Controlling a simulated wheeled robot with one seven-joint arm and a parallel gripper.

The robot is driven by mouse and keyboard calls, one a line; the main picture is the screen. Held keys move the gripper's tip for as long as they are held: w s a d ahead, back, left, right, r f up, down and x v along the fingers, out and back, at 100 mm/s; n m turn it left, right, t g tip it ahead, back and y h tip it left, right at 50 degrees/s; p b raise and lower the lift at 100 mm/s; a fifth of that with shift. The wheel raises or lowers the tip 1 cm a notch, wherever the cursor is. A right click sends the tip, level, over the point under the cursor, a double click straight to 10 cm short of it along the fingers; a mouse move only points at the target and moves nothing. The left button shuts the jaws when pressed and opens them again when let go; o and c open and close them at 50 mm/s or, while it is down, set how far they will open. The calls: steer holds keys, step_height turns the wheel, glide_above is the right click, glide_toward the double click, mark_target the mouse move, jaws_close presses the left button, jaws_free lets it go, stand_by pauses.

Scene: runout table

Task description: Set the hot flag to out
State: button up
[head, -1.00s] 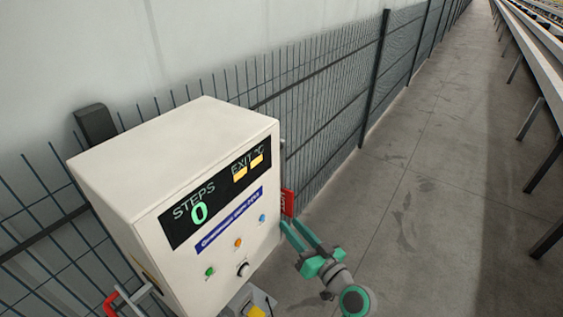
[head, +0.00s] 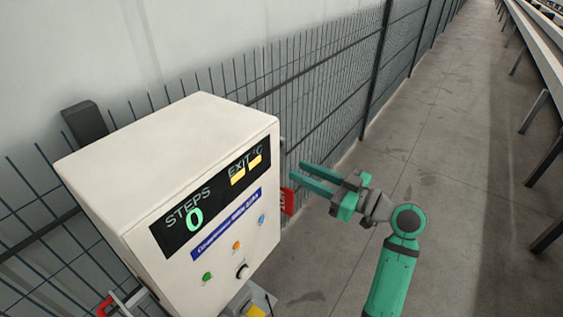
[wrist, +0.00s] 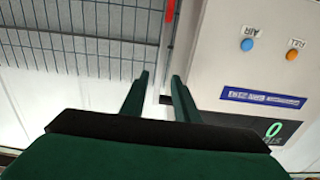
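A red flag (head: 287,201) with faint pale marks hangs at the right side of the white control box (head: 170,140). It also shows as a thin red strip at the top of the wrist view (wrist: 171,15), seen nearly edge-on beside the box. I cannot read its marking. My gripper (head: 303,174) is open and empty. Its two green fingers point left toward the box side, a little above and right of the flag, apparently apart from it. In the wrist view the open fingertips (wrist: 161,78) sit by the box edge.
The box front has a display (head: 210,205) reading STEPS 0 and EXIT °C with two yellow blocks, coloured lamps and a knob (head: 242,271). A mesh fence (head: 330,80) runs behind. A red handle (head: 105,307) is lower left.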

mark_target(284, 164)
steer(key=x, duration=0.7)
steer(key=shift+w+a, duration=0.15)
jaws_close()
